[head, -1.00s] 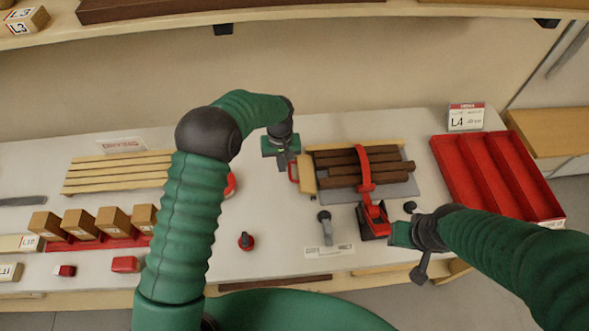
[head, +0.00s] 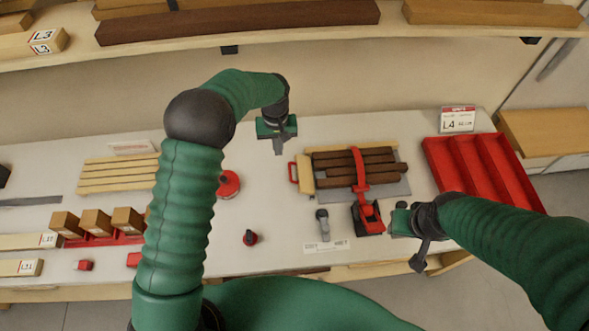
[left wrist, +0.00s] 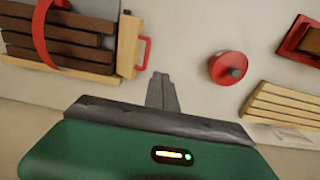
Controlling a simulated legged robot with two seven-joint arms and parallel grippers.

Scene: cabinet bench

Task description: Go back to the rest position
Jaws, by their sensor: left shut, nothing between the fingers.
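My left gripper (head: 278,147) hangs above the back middle of the bench, its dark fingers together and empty. Its closed fingers also show in the left wrist view (left wrist: 162,92), over bare bench top. My right gripper (head: 398,220) is near the front right of the bench, beside a red clamp tool (head: 368,217). Its fingers are too small and turned away to tell whether they are open.
Dark slats (head: 362,166) under a red strap lie right of my left gripper. A round red object (head: 229,184) sits left of it. A red divided tray (head: 483,172) is at right, wooden slats (head: 118,172) at left. A shelf (head: 240,38) runs above. The middle is clear.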

